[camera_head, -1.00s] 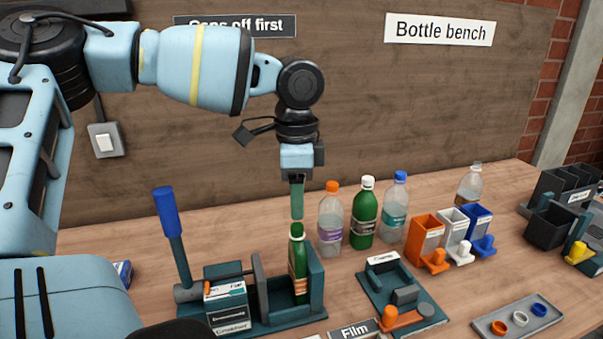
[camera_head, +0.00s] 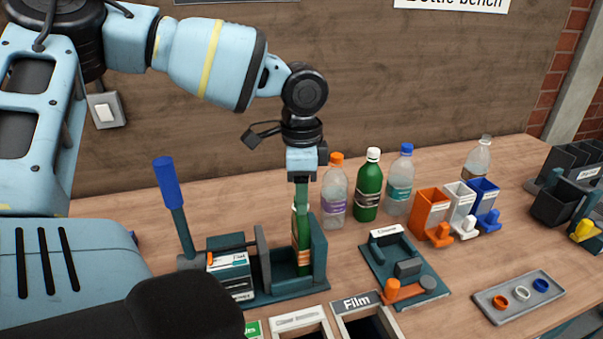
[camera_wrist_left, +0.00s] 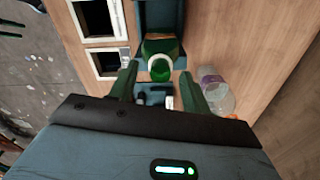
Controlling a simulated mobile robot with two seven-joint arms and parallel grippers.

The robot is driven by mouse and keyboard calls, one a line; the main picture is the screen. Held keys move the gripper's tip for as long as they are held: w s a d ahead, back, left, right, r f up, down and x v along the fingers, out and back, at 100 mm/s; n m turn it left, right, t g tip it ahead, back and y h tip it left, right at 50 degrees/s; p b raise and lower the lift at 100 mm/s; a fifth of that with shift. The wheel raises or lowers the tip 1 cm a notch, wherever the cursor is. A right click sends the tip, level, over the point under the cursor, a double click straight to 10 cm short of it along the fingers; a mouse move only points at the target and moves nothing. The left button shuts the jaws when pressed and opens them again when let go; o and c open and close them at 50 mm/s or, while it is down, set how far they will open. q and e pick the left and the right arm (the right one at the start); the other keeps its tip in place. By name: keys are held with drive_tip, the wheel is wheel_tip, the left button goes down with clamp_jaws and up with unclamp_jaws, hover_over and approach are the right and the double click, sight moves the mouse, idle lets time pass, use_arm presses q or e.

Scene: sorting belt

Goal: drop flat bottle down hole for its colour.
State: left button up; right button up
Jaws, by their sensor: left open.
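The green flat bottle (camera_head: 294,240) stands upright in the dark teal crusher (camera_head: 318,252), partly hidden behind a finger. My left gripper (camera_head: 303,262) points straight down over it, with fingers lowered alongside the bottle. In the left wrist view, the open fingers (camera_wrist_left: 158,88) stand either side of the bottle's round green top (camera_wrist_left: 160,68); contact cannot be told. Square holes with pale rims show at the bench front, one (camera_head: 306,333) below the crusher and one (camera_head: 372,326) by the Film sign (camera_head: 357,302). A green label (camera_head: 253,329) is cut off at the bottom edge. My right gripper is out of view.
The crusher's blue-handled lever (camera_head: 168,185) rises at left. Behind stand orange-capped (camera_head: 335,190), green (camera_head: 369,187) and blue-capped (camera_head: 399,187) bottles. Right are a teal fixture (camera_head: 420,272), coloured bins (camera_head: 430,212) and a grey tray (camera_head: 520,302) of rings.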

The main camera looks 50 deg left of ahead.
use_arm(q)
drive_tip(key=shift+f, duration=0.65)
drive_tip(key=c, duration=1)
drive_tip(key=shift+r, duration=0.1)
clamp_jaws()
drive_tip(key=shift+r, duration=0.1)
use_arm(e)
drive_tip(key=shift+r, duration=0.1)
use_arm(q)
drive_tip(key=shift+r+p, duration=0.6)
drive_tip(key=shift+r, duration=0.75)
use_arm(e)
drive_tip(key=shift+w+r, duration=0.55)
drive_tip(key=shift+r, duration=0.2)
